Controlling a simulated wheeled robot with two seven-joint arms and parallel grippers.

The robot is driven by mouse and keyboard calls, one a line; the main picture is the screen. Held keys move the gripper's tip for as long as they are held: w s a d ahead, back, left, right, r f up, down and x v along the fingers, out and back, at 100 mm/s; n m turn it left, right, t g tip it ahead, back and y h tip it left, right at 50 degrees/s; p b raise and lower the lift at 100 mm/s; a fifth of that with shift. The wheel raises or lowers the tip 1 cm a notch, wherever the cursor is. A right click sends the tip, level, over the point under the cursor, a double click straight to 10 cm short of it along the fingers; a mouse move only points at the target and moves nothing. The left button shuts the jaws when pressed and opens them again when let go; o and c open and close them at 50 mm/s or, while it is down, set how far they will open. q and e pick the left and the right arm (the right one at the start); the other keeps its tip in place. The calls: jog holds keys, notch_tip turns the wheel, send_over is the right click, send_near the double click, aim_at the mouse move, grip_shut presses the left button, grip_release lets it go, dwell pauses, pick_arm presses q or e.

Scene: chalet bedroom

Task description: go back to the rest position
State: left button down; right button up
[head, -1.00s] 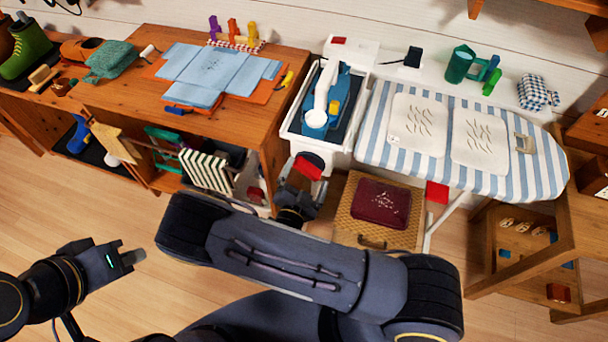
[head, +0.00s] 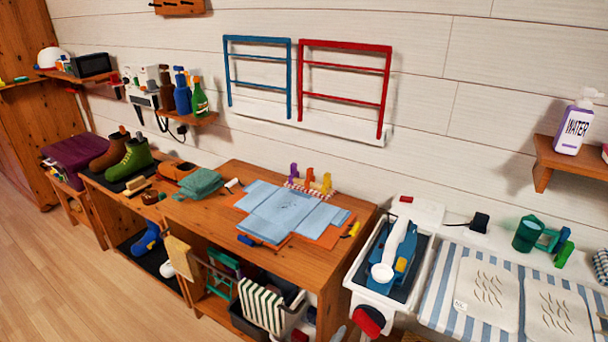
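Neither of my grippers shows clearly in the head view, and no part of my arms can be made out. Whether the grippers are open or shut is hidden. The view takes in the wooden bench (head: 225,218), the wall behind it and part of the ironing board (head: 436,300).
A blue and white iron (head: 398,257) sits in a white tray at the bench's right, with a red round part (head: 368,320) below. A blue cloth (head: 285,208) lies on the bench. Green boots (head: 130,160) stand left. Wooden floor (head: 75,270) is clear at lower left.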

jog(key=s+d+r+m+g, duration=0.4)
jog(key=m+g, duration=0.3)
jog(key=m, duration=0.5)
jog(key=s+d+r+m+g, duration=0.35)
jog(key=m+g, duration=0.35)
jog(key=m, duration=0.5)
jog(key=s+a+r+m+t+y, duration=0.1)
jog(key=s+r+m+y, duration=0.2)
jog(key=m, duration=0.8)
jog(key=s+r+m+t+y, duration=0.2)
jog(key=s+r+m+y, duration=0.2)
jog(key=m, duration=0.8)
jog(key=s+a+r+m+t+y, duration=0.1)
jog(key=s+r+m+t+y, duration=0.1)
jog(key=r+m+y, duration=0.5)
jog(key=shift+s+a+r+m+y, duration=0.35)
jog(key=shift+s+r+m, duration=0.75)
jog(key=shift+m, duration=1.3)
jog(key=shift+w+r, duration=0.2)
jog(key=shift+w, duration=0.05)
